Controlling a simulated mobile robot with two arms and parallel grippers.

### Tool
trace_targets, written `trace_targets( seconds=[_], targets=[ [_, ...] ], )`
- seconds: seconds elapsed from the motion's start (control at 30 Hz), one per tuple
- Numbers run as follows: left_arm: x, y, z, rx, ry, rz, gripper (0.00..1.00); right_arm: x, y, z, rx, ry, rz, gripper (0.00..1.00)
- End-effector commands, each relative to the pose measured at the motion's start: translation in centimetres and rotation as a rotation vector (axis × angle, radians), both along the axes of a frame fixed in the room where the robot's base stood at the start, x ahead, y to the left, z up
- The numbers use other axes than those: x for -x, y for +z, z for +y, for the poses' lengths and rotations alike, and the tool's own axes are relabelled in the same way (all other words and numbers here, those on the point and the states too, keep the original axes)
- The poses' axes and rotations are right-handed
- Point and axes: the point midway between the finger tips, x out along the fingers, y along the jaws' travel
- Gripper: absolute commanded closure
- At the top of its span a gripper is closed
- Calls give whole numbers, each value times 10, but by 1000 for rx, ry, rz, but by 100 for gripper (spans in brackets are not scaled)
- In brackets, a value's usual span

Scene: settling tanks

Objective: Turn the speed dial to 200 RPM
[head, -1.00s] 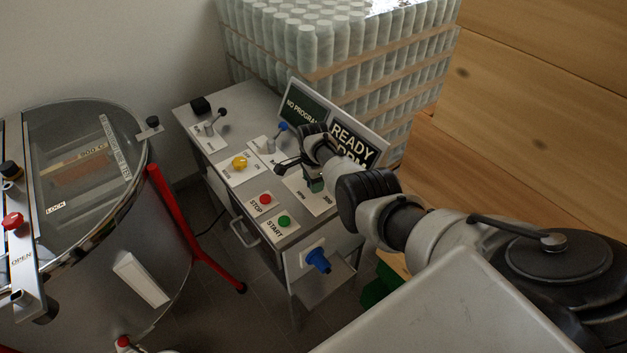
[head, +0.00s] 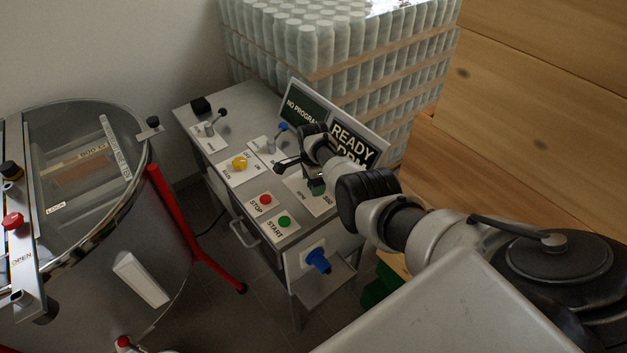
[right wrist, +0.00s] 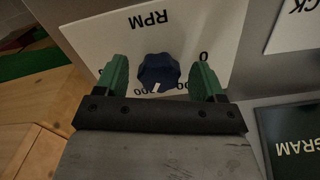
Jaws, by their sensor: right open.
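The speed dial (right wrist: 158,72) is a dark blue knob with a white pointer mark, on a white plate (right wrist: 205,28) marked RPM. In the right wrist view its pointer is toward the bottom edge, near partly hidden scale numbers. My right gripper (right wrist: 160,80) is open, with one green finger on each side of the dial. Small gaps seem to show between the fingers and the dial. In the head view my right gripper (head: 317,184) is low over the RPM plate (head: 322,204) and the dial is hidden. My left gripper is out of view.
A tilted display (head: 352,146) reading READY stands behind the gripper. The panel also has a yellow knob (head: 239,163), a red STOP button (head: 265,199), a green START button (head: 284,222) and small levers. A large round tank (head: 75,230) stands at left.

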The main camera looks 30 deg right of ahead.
Motion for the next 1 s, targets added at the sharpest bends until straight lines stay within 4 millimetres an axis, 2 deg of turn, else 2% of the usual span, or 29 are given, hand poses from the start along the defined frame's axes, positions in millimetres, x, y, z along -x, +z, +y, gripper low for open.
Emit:
trace_targets(
  seconds=[0.13, 0.23, 0.47, 0.7, 0.83, 1.0],
  targets=[
    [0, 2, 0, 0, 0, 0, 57, 0, 3, 0, 0, 0, 0, 31],
    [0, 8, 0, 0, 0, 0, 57, 0, 13, 0, 0, 0, -1, 31],
    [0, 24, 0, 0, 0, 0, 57, -1, 56, 0, 1, 0, -4, 31],
    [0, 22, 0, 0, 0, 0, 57, -1, 93, 0, 1, 1, -3, 31],
    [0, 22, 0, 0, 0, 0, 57, 0, 104, 0, 0, 0, 0, 31],
    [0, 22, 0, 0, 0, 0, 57, 0, 108, 0, 0, 0, 0, 31]
  ],
)
